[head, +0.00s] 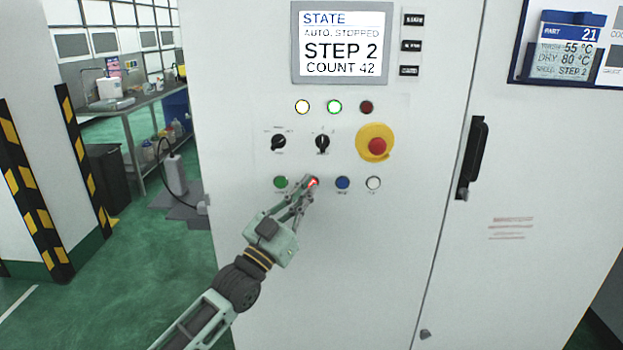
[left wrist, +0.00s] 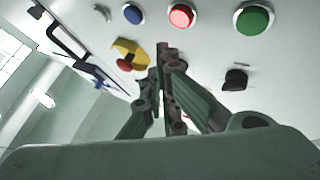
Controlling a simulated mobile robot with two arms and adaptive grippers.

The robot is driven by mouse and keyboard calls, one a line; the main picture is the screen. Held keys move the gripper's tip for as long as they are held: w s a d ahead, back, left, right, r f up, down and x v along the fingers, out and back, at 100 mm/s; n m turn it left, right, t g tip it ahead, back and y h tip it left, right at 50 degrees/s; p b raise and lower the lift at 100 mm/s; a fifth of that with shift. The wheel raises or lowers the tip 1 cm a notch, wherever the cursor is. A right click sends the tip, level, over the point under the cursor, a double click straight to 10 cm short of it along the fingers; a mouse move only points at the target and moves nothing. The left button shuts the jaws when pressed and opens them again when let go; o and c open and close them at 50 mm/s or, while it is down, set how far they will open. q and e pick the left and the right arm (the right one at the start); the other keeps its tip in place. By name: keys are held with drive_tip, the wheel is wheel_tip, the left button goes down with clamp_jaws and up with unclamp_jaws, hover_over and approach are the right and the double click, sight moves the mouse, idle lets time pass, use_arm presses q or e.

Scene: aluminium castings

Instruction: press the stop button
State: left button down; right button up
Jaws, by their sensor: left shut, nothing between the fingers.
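The red stop button (head: 314,181) glows in the bottom row of the cabinet panel, between a green button (head: 281,183) and a blue button (head: 343,183). In the left wrist view the lit red button (left wrist: 181,16) shows just above my fingertips. My left gripper (head: 309,188) is shut and empty, its tips at the red button and partly covering it in the head view. The shut fingers also show in the left wrist view (left wrist: 167,50). I cannot tell whether they touch the button. The screen (head: 341,43) reads "AUTO. STOPPED", step 2, count 42. My right gripper is out of view.
A red emergency knob on a yellow base (head: 375,143) sits up and right of the fingertips. Two black selector knobs, one here (head: 322,142), are above the button row. A white button (head: 373,183) ends the row. A black door handle (head: 472,158) projects farther right.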

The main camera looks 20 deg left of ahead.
use_arm(q)
drive_tip(key=shift+s+d+p, duration=0.2)
drive_tip(key=shift+s+p, duration=0.1)
drive_tip(key=shift+s, duration=0.3)
drive_tip(key=shift+s+d+p, duration=0.15)
drive_tip(key=shift+s+p, duration=0.15)
drive_tip(key=shift+s, duration=0.3)
